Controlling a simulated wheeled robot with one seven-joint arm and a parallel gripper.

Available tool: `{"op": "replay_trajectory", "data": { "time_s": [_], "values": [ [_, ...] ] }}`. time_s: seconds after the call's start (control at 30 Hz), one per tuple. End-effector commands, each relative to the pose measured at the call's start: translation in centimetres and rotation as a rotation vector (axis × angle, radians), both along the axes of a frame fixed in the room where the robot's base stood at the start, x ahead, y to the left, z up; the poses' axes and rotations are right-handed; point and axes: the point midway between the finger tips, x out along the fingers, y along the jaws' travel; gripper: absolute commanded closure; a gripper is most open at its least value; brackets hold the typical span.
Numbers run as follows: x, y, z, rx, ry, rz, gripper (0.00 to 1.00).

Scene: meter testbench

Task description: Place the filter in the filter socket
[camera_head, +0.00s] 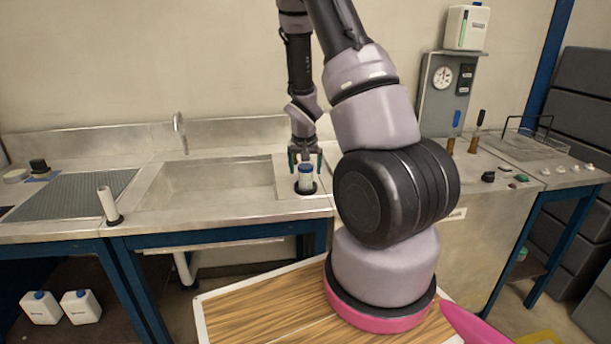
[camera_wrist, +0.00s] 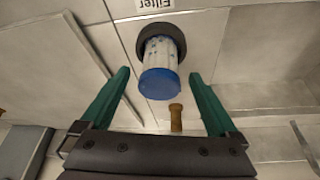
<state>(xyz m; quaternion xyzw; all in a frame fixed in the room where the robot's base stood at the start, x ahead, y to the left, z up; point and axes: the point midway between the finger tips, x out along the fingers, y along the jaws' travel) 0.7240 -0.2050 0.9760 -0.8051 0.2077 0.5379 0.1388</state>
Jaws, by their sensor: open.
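The filter (camera_head: 306,178) is a white, speckled cylinder with a blue cap. It stands upright in the dark round ring of the filter socket (camera_head: 305,191) on the steel bench. In the wrist view the filter (camera_wrist: 160,62) rises from the dark socket ring (camera_wrist: 181,36), beside a label reading "Filter". My gripper (camera_head: 305,160) is above the filter with its green fingers apart, one on each side of the blue cap. In the wrist view my gripper (camera_wrist: 159,75) is open and empty, with clear gaps between its fingers and the filter. How deep the filter sits is hidden.
A sink basin (camera_head: 215,190) with a tap (camera_head: 180,132) lies left of the socket. A white tube (camera_head: 107,203) stands in a black ring farther left. A gauge panel (camera_head: 441,92) and upright handles (camera_head: 455,131) are at right. A brown peg (camera_wrist: 175,117) shows in the wrist view.

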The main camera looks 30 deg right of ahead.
Motion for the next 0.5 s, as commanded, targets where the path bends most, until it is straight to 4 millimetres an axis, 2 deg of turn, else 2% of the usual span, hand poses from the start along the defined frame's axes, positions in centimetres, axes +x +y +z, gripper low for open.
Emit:
{"op": "replay_trajectory", "data": {
  "time_s": [0.03,0.2,0.5],
  "values": [
    [-0.3,0.3,1.2,0.001,-0.005,0.0,0.05],
    [-1.5,0.9,4.4,0.001,-0.004,0.001,0.05],
    [-2.6,1.5,7.4,0.001,-0.003,0.001,0.05]
  ]
}}
